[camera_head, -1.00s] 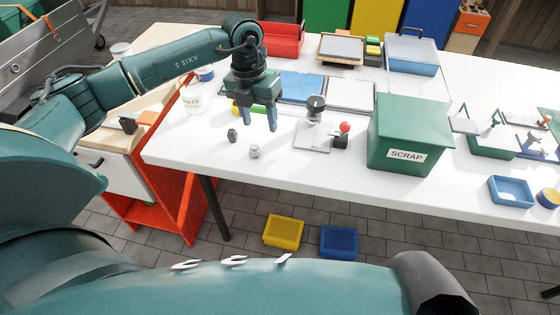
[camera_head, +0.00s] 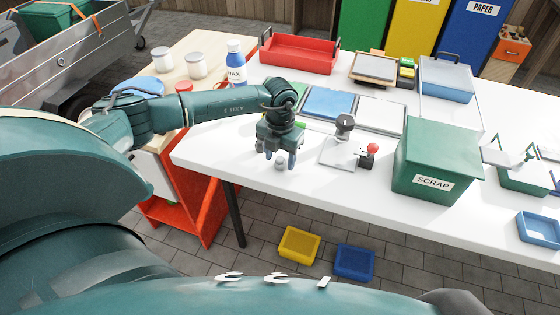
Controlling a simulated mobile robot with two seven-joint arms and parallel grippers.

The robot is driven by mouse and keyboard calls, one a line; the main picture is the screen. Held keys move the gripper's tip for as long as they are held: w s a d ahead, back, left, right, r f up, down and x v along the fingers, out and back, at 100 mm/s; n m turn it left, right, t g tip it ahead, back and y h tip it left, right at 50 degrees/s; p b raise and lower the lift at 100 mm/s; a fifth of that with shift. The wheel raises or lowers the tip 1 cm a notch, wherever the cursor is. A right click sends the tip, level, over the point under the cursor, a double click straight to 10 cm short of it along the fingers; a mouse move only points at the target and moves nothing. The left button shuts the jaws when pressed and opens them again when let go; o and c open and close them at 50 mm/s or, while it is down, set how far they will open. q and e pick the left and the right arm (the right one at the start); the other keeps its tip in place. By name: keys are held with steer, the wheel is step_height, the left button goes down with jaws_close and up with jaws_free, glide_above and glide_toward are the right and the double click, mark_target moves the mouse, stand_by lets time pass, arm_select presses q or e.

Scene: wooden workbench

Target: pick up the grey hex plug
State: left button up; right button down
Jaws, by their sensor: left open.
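A small light grey plug (camera_head: 281,165) stands on the white bench top near its front edge. It is too small to tell whether it is hexagonal. A second, darker small part (camera_head: 259,147) shows just left of the left finger, partly covered by the gripper. My right gripper is not in view.
A grey plate fixture with a red knob (camera_head: 372,148) stands right of the gripper. The green SCRAP bin (camera_head: 440,150) is further right. A blue tray (camera_head: 327,103) and a red tray (camera_head: 300,54) lie behind. The white bench (camera_head: 340,188) is clear in front.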

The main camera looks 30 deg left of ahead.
arm_select(q)
steer(key=shift+f, duration=0.65)
steer(key=shift+c, duration=0.5)
steer(key=c, duration=1)
